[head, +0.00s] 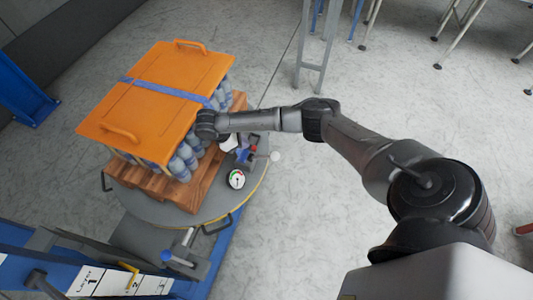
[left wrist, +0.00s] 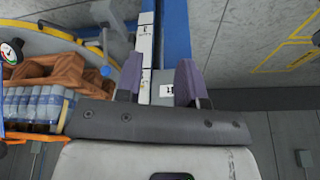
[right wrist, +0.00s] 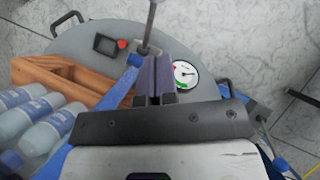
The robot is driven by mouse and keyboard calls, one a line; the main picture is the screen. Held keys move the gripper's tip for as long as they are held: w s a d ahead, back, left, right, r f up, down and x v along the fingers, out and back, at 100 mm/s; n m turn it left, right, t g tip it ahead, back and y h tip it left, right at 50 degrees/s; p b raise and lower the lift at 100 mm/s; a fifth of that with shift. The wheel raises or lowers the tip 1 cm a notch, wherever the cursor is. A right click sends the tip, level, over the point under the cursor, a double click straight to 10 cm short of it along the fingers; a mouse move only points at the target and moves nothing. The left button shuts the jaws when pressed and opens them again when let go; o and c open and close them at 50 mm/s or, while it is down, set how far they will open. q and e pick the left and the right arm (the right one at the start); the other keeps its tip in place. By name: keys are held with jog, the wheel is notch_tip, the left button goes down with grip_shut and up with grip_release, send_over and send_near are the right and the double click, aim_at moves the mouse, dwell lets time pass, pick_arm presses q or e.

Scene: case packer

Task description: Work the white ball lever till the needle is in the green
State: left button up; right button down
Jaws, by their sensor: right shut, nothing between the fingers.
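The white ball (head: 275,156) of the lever sticks out at the right edge of the round grey turntable (head: 205,212). In the right wrist view a grey rod (right wrist: 150,25) rises just beyond my fingers; its top is out of frame. The round gauge (head: 236,179) has a white face with a green patch; it also shows in the right wrist view (right wrist: 185,74). The needle is too small to read against the green. My right gripper (right wrist: 155,78) is shut and empty beside the gauge. My left gripper (left wrist: 158,85) is open and empty, away from the lever.
A wooden pallet (head: 205,168) carries blue-labelled bottles under an orange cover (head: 160,95), close to my right forearm. A red knob (right wrist: 122,44) sits near the rod. A blue ball handle (head: 166,256) stands by the front rail.

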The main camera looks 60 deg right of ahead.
jog(key=b, duration=0.2)
send_near(271, 156)
jog(key=x, duration=0.6)
jog(key=shift+w+a+f, duration=0.1)
jog(key=shift+w+a, duration=0.05)
jog(key=shift+s+d+f, duration=0.4)
jog(key=shift+s, duration=0.05)
